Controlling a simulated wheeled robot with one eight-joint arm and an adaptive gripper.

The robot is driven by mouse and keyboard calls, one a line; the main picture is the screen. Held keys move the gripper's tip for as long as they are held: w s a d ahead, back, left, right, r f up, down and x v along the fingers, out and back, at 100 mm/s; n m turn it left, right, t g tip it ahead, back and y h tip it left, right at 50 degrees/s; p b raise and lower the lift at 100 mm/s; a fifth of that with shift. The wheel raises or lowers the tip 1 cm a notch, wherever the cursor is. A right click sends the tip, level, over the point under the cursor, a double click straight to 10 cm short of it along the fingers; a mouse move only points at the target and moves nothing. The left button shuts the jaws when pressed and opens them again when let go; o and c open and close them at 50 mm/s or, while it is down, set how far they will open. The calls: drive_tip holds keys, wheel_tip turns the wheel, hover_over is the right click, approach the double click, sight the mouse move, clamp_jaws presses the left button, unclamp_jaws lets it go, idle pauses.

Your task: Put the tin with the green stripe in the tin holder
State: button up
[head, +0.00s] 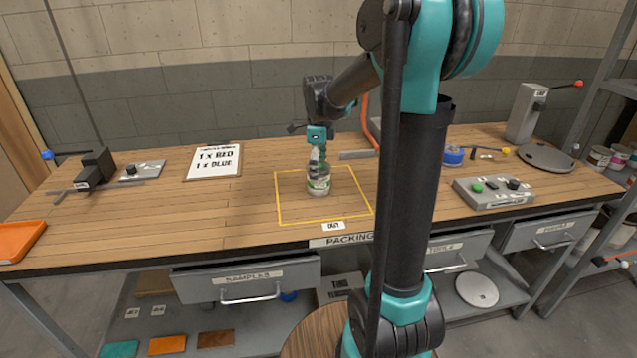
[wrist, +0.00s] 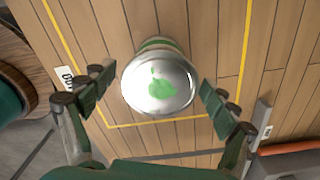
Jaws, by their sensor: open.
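The tin (head: 319,184) with a green stripe stands upright on the bench, inside the yellow outline. In the wrist view, its silver lid (wrist: 158,86) has a green splash, and part of its side shows behind the lid. My gripper (head: 318,150) is above the tin, partly overlapping it in the head view. In the wrist view, the fingers of my gripper (wrist: 157,78) are spread on either side of the lid, with gaps to both sides. I cannot tell for certain which thing is the tin holder.
A clipboard (head: 213,160) and black clamp-like device (head: 96,170) are on the left, with an orange tray (head: 20,240) at the edge. A button box (head: 494,191) and grey stand (head: 525,112) are on the right. The bench around the yellow outline (head: 278,200) is mostly clear.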

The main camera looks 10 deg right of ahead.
drive_tip(key=shift+f, duration=1.15)
drive_tip(key=c, duration=1.6)
drive_tip(key=shift+o, duration=0.2)
drive_tip(key=shift+r, duration=0.2)
